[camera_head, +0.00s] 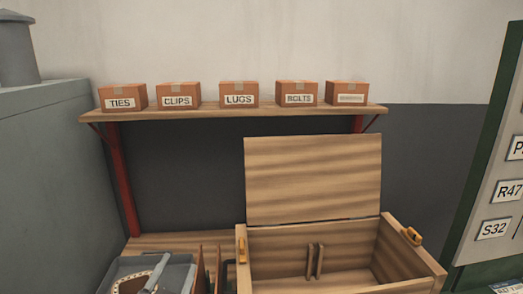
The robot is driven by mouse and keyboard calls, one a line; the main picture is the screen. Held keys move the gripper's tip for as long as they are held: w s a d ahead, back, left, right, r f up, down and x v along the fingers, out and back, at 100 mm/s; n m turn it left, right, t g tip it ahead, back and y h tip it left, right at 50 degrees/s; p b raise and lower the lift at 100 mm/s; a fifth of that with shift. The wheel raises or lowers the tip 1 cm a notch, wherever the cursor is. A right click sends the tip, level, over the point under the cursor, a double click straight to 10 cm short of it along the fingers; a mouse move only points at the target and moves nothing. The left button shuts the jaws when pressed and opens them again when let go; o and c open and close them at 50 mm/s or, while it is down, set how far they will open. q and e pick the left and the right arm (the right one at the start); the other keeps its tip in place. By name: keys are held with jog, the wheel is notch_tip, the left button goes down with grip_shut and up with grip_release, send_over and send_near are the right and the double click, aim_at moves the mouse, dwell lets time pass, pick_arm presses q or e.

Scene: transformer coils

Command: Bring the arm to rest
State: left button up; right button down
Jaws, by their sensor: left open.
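I cannot make out either of my grippers or arms in the head view. The task names no object apart from the arm. At the bottom centre right stands a wooden chest (310,285) with its lid (313,180) raised upright at the back. Two upright wooden pieces (315,262) show inside the chest, against its back wall.
A grey bin (187,262) with tools or parts stands left of the chest, with narrow brown boards (199,272) between. A wall shelf (240,112) holds several labelled cardboard boxes (239,93). A grey cabinet (50,150) stands left, a green-framed label board (495,180) right.

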pick_arm(q)
jog(key=s+f+n+g, duration=0.2)
jog(key=s+f+g, duration=0.6)
jog(key=s, duration=0.4)
jog(key=s+f+n+g, duration=0.1)
jog(key=s+f+g, duration=0.5)
jog(key=s+f, duration=0.5)
notch_tip(320, 180, down, 20)
jog(key=s+p, duration=0.2)
jog(key=s, duration=0.1)
jog(key=s+a+f+g+p, duration=0.2)
jog(key=s+f, duration=0.9)
jog(key=s, duration=0.3)
jog(key=shift+a, duration=0.4)
